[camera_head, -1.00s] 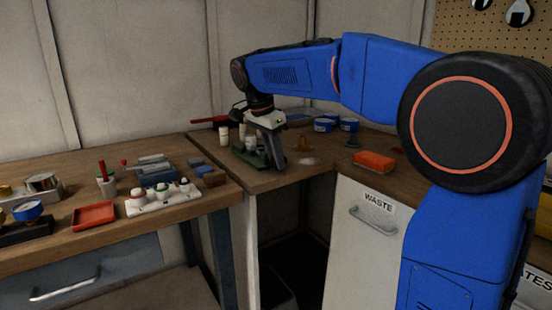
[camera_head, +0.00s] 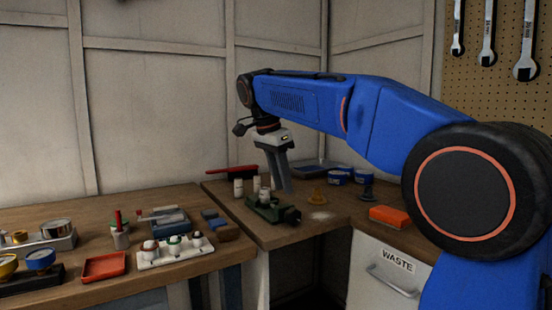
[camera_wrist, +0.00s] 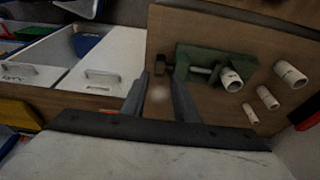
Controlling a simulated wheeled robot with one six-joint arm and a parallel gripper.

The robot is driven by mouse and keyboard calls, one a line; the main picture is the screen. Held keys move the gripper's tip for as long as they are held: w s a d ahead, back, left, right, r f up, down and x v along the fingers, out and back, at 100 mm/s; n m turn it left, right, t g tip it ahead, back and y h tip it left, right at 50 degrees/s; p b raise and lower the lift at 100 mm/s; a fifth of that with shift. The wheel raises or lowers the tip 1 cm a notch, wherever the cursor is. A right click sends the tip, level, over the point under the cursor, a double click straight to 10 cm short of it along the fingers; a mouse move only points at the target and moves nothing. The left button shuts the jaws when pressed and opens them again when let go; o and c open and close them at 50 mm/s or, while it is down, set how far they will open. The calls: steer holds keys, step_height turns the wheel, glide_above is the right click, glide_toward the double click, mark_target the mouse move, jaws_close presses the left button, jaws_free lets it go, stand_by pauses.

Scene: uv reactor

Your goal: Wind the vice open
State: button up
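The green vice (camera_head: 268,207) stands on the corner bench, with a dark screw end (camera_head: 292,215) on its right. In the wrist view the vice (camera_wrist: 222,60) lies ahead of my fingertips, and its dark screw end (camera_wrist: 167,64) is just beyond them. A pale cylinder (camera_wrist: 231,80) stands at the vice; I cannot tell if the jaws clamp it. My gripper (camera_head: 284,186) points down, behind and above the vice. In the wrist view my gripper (camera_wrist: 160,80) is open, with nothing seen between its fingers.
Several pale cylinders, one here (camera_head: 239,187), stand by the vice. A red-handled tool (camera_head: 230,170) lies behind. Blue tins (camera_head: 338,177), an amber piece (camera_head: 317,196) and an orange block (camera_head: 389,216) sit to the right.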

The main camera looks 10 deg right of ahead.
steer(key=v, duration=0.7)
steer(key=shift+r, duration=0.15)
